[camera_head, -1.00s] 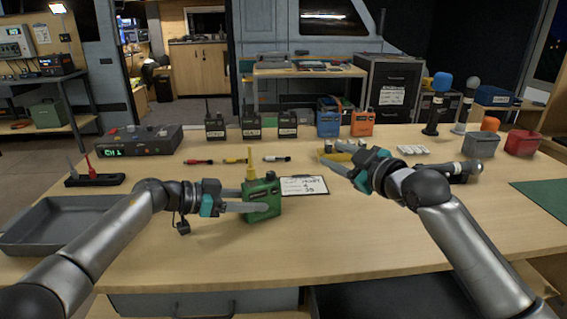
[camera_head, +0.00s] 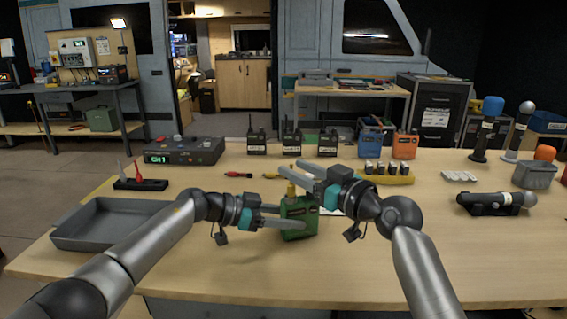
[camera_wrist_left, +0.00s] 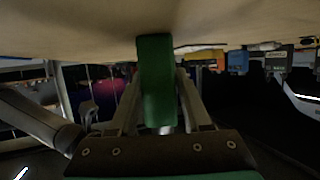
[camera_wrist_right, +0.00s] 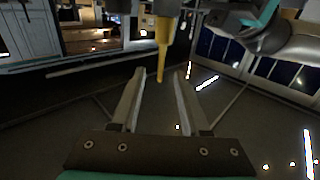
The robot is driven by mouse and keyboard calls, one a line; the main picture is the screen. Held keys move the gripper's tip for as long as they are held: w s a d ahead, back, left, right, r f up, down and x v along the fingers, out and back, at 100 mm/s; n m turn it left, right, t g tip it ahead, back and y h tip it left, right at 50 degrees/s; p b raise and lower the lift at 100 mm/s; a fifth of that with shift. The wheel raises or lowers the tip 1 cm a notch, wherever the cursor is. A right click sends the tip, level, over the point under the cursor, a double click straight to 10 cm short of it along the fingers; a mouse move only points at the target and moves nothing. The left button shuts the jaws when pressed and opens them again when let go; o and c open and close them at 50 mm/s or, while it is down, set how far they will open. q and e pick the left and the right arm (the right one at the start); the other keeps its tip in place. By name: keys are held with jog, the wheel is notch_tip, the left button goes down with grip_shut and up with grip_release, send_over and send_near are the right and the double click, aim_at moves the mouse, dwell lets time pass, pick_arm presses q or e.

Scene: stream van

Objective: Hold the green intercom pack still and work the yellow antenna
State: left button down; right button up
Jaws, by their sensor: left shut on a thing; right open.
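The green intercom pack (camera_head: 298,222) stands upright on the table. My left gripper (camera_head: 292,217) is shut on its sides, and the left wrist view shows the pack (camera_wrist_left: 155,80) between the two fingers. The yellow antenna (camera_head: 291,188) rises from the top of the pack. My right gripper (camera_head: 299,172) is open and empty just above the pack, its fingers around the level of the antenna's top. In the right wrist view the antenna (camera_wrist_right: 163,45) lies between the open fingertips, with a gap on each side. I cannot tell how deep it sits between them.
A grey tray (camera_head: 100,222) lies at the left. Several radios (camera_head: 292,142) stand behind the pack, with a yellow holder (camera_head: 388,178) at right. A microphone (camera_head: 495,201) lies further right. The front of the table is clear.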

jog(key=shift+x, duration=2.6)
grip_shut()
